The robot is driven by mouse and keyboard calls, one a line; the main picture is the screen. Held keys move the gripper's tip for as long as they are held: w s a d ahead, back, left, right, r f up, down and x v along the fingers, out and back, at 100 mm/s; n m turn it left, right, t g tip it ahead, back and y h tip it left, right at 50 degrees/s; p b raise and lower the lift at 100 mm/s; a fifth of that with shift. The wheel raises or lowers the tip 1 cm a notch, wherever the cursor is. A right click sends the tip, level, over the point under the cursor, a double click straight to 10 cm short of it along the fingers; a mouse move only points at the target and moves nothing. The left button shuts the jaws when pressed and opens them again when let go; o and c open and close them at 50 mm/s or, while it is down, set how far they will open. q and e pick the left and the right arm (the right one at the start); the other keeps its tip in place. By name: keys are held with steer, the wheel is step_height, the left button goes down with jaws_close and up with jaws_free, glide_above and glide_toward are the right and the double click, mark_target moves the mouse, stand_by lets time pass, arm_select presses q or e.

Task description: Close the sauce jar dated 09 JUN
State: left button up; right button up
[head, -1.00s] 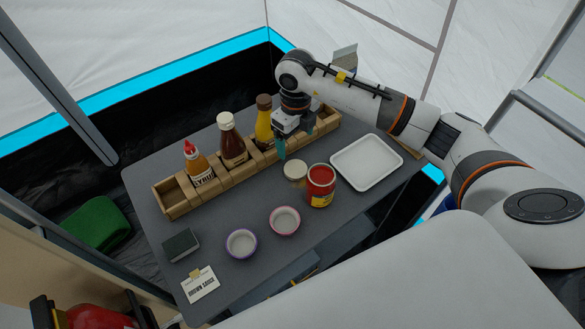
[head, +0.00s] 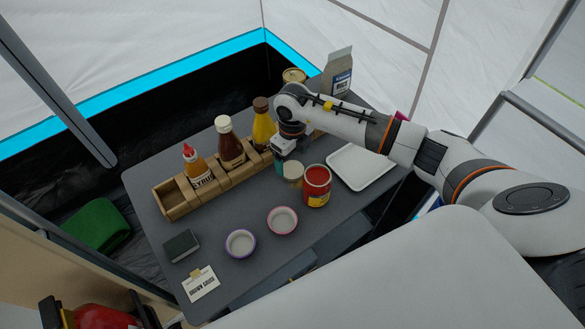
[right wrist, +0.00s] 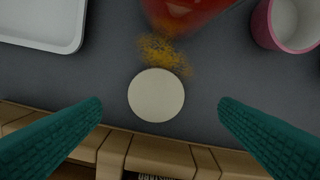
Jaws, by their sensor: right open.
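An open jar (head: 317,188) with red sauce inside and a yellow label stands upright on the grey table; its date is too small to read. Its rim also shows at the top of the right wrist view (right wrist: 182,8). A round cream lid (head: 293,169) lies beside the jar, on its left; in the right wrist view it is a pale disc (right wrist: 156,95). My right gripper (right wrist: 160,108) is open above the lid, one teal finger to each side, apart from it. In the head view its near finger (head: 281,167) shows beside the lid. My left gripper is out of view.
A wooden rack (head: 178,200) with several sauce bottles runs behind the lid. A white tray (head: 362,168) lies right of the jar. Two small bowls, purple-rimmed (head: 240,243) and pink-rimmed (head: 282,220), stand in front. Orange crumbs (right wrist: 163,53) lie between lid and jar.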

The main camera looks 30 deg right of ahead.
mark_target(293, 170)
steer(key=shift+f, duration=0.2)
steer(key=f+p, duration=0.1)
steer(key=f, duration=0.3)
steer(key=shift+w+d+f+p, duration=0.1)
steer(key=shift+d+f+p, duration=0.1)
steer(key=shift+f+p, duration=0.2)
steer(key=shift+c, duration=0.3)
steer(key=c, duration=1)
steer(key=shift+o, duration=0.2)
step_height(293, 170, up, 10)
steer(key=b, duration=0.2)
